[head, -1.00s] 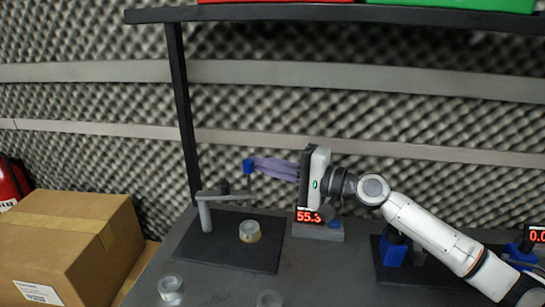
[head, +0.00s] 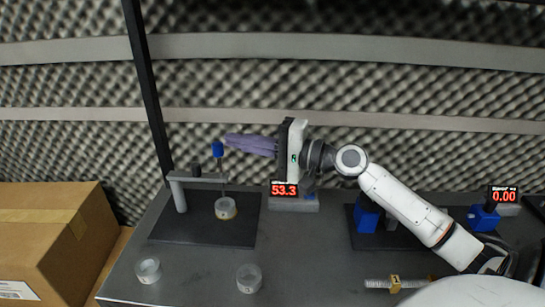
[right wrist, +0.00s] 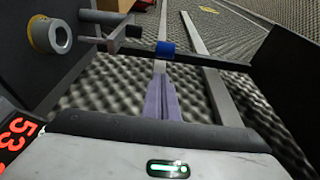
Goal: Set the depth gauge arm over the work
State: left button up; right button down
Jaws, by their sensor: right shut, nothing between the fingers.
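The depth gauge has a grey post (head: 180,196) on a dark base plate, with an arm (head: 205,180) reaching right from it. A thin upright rod with a blue knob (head: 217,149) on top meets the arm's end. A grey ring-shaped workpiece with a brass mark (head: 225,208) stands on the plate below the rod; whether the tip touches it I cannot tell. My right gripper (head: 228,141) is shut and empty, its purple fingertips beside the knob. The right wrist view shows the knob (right wrist: 165,48) just past the fingertips and the workpiece (right wrist: 50,37) at left. My left gripper is out of view.
A readout (head: 284,190) showing 53.3 stands right of the plate, below my right gripper. Loose rings (head: 148,270) (head: 249,278) lie on the front of the table. A second blue fixture (head: 368,216) and a 0.00 readout (head: 503,195) are at right. A cardboard box (head: 50,235) is at left.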

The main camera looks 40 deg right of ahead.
jog(key=a+b+v, duration=0.1)
jog(key=v, duration=0.8)
jog(key=shift+s, duration=0.6)
jog(key=shift+s, duration=0.1)
